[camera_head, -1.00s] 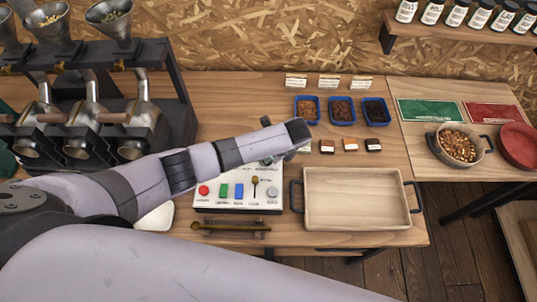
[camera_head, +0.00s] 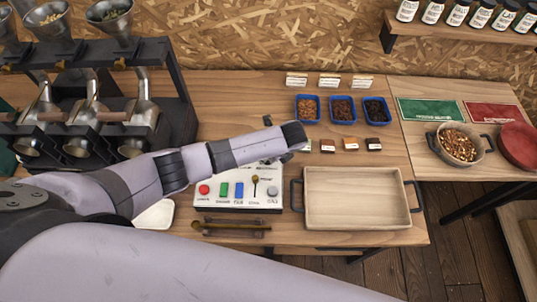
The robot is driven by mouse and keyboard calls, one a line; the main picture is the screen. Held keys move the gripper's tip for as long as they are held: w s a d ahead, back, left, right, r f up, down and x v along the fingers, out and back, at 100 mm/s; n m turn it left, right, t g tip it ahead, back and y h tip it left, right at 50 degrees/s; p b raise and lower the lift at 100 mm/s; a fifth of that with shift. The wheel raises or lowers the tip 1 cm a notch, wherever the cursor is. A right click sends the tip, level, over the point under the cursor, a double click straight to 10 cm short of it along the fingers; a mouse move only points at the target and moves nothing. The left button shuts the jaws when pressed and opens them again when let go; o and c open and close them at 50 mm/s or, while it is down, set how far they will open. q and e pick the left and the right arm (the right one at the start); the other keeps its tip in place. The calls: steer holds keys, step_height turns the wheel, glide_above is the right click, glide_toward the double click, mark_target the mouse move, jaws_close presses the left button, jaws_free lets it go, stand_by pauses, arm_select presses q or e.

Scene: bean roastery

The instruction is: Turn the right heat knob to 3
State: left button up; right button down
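A white control panel (camera_head: 235,200) lies near the table's front edge. Its front row shows a red button (camera_head: 204,190), a green switch (camera_head: 224,190), a blue switch (camera_head: 239,189), a lever with a brown tip (camera_head: 255,182) and a grey round knob (camera_head: 273,191). The labels are too small to read surely. My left arm reaches across the panel's back part and hides it, so I cannot make out the right heat knob or its setting. The dark end of my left arm (camera_head: 293,134) is above and behind the panel's right side; its fingers are mostly hidden. My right gripper is not in view.
A wooden tray (camera_head: 308,214) with dark handles stands right of the panel. A dark rack (camera_head: 222,226) with a brown rod lies in front. Blue bean trays (camera_head: 342,122) and small blocks (camera_head: 350,144) lie behind. Dark machines with funnels (camera_head: 110,20) stand left.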

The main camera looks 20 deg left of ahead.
arm_select(q)
steer(key=o, duration=0.3)
steer(key=v, duration=1.2)
stand_by(0.4)
